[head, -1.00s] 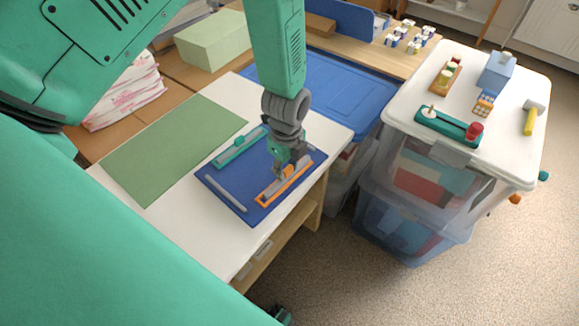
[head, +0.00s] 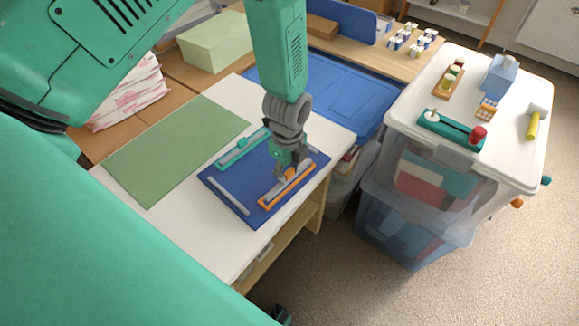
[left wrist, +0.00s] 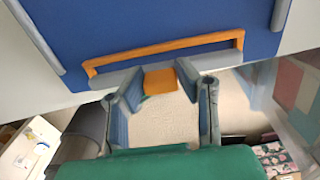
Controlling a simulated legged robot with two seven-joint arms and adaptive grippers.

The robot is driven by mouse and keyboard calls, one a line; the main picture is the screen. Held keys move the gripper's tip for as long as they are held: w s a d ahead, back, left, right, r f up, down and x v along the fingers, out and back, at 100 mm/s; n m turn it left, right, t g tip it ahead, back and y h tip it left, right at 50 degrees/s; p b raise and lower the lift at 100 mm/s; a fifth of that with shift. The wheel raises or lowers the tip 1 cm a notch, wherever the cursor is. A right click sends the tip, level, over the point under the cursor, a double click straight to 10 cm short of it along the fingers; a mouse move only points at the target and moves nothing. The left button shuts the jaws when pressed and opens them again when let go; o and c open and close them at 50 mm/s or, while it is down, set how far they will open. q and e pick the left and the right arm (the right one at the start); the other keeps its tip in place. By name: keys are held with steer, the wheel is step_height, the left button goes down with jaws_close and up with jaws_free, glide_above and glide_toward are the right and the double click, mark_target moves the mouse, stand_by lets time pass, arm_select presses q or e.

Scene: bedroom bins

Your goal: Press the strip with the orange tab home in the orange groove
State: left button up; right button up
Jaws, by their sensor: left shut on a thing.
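My left gripper (head: 284,172) reaches down from above onto the blue board (head: 232,200) and is shut on the orange tab of a grey strip. In the left wrist view the orange tab (left wrist: 160,80) sits between the two fingers (left wrist: 163,95). The grey strip (left wrist: 215,62) runs along the near side of the orange groove (left wrist: 165,47), roughly parallel to it. The strip covers the groove's near edge. I cannot tell whether it is fully down in the groove. In the head view the fingers partly hide the orange groove (head: 266,204).
A teal groove with a teal-tabbed strip (head: 243,146) lies at the board's far side, and a grey bar (head: 229,197) at its left. A green mat (head: 170,150) lies beside the board on the white table (head: 200,235). A lidded bin (head: 400,120) stands right.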

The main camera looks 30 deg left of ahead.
arm_select(q)
steer(key=shift+f, duration=0.4)
steer(key=shift+d+f, duration=0.1)
steer(key=shift+d+r, duration=0.1)
steer(key=shift+r, duration=0.1)
steer(key=shift+r, duration=0.2)
steer(key=shift+p, duration=0.3)
steer(key=shift+a, duration=0.35)
steer(key=shift+p, duration=0.55)
stand_by(0.8)
steer(key=shift+f+b, duration=0.5)
steer(key=shift+f, duration=0.25)
